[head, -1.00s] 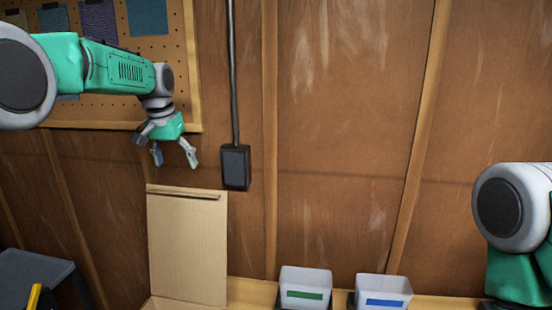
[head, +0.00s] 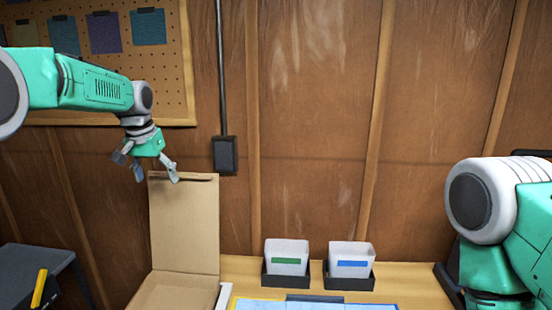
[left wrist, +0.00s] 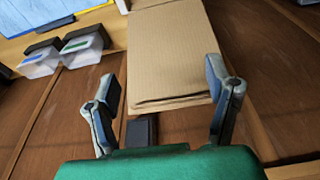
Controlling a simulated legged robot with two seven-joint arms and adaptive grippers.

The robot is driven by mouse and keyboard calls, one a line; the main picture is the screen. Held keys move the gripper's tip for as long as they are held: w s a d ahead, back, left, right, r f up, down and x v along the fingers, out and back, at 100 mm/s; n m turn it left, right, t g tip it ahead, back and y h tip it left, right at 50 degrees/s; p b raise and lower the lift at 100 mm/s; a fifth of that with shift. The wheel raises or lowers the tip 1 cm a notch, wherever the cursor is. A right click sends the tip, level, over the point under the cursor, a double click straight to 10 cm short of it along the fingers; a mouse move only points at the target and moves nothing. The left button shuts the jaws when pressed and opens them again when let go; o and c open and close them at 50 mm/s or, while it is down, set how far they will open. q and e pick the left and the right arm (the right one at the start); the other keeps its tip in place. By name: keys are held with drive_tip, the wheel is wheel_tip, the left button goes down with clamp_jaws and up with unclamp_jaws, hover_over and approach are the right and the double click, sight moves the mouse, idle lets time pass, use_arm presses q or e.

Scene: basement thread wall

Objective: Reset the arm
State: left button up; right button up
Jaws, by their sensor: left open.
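My left arm (head: 95,85) reaches in from the left in the head view. Its left gripper (head: 155,176) hangs open and empty, near the upper edge of an upright cardboard flap (head: 185,225). In the left wrist view the two fingers of the left gripper (left wrist: 166,100) stand wide apart, with the cardboard showing beyond and between them. My right arm (head: 500,215) shows at the right edge of the head view; its gripper is out of view.
A green-labelled bin (head: 286,258) and a blue-labelled bin (head: 350,260) stand in black holders on the wooden bench (head: 415,290). A pegboard (head: 165,60) with fabric swatches hangs at upper left. A black wall box (head: 224,155) is right of the left gripper. A dark stand (head: 35,275) is lower left.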

use_arm(q)
drive_tip(key=s+d+f, duration=0.1)
drive_tip(key=s+f, duration=0.5)
drive_tip(key=f, duration=0.5)
drive_tip(key=s+d+f+g, duration=0.1)
drive_tip(key=s+f, duration=0.4)
drive_tip(key=f, duration=0.5)
drive_tip(key=s+d+f, duration=0.1)
drive_tip(key=s+f, duration=0.5)
drive_tip(key=f, duration=0.5)
drive_tip(key=s+f, duration=0.3)
drive_tip(key=s, duration=0.5)
drive_tip(key=s+f, duration=0.4)
drive_tip(key=s, duration=0.3)
drive_tip(key=s+r+g, duration=0.1)
drive_tip(key=s+r, duration=0.1)
drive_tip(key=s, duration=1.6)
wheel_tip(320, 180, down, 19)
drive_tip(key=b, duration=1.9)
drive_tip(key=shift+s+a, duration=0.25)
drive_tip(key=shift+a, duration=0.05)
use_arm(e)
wheel_tip(320, 180, down, 19)
drive_tip(key=shift+w, duration=0.3)
use_arm(q)
drive_tip(key=shift+w, duration=0.1)
